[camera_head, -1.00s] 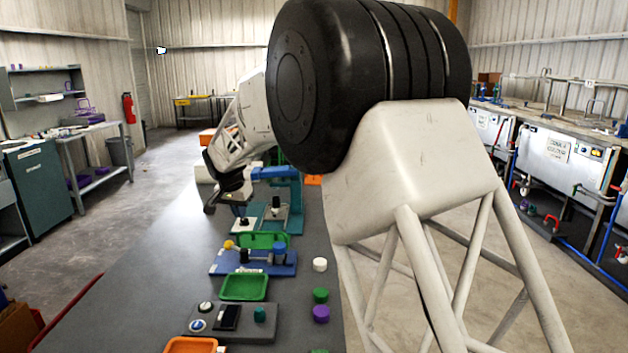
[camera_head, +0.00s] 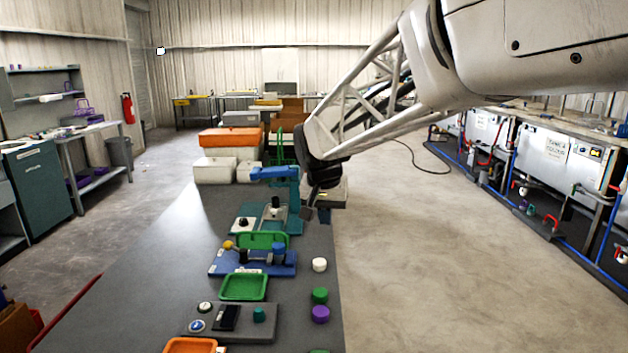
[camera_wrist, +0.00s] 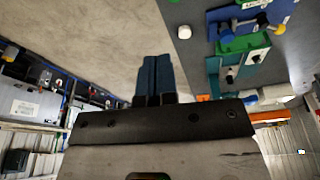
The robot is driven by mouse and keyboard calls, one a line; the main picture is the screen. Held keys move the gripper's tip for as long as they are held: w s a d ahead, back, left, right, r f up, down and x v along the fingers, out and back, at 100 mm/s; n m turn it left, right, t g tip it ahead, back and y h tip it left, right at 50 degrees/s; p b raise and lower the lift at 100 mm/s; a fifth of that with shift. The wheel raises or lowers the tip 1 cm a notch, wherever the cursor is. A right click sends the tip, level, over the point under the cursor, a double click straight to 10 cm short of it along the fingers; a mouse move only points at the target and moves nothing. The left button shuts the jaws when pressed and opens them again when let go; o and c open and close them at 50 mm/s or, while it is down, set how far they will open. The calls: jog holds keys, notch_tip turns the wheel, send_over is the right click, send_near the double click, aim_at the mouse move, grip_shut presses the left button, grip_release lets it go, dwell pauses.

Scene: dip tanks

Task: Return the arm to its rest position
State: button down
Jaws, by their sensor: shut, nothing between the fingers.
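My gripper (camera_head: 323,214) hangs at the right edge of the grey bench, beside the blue and teal press-like fixture (camera_head: 277,184) in the head view. In the wrist view my gripper (camera_wrist: 157,76) shows its blue fingers together, with nothing between them. My arm comes in from the upper right and angles down to the gripper.
The grey bench (camera_head: 150,275) carries a blue fixture (camera_head: 255,262), a green tray (camera_head: 245,287), an orange tray (camera_head: 190,345) and several round knobs. White tanks (camera_head: 550,150) line the right wall.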

jog(key=s+d+f, duration=0.2)
jog(key=s+d, duration=0.3)
jog(key=s, duration=0.6)
jog(key=s+d+f+n, duration=0.1)
jog(key=s+d+f, duration=0.2)
jog(key=s, duration=0.8)
jog(key=s+d+f, duration=0.2)
jog(key=s+d, duration=0.6)
jog(key=s, duration=0.4)
jog(key=shift+f+n, duration=0.15)
jog(key=shift+n, duration=0.25)
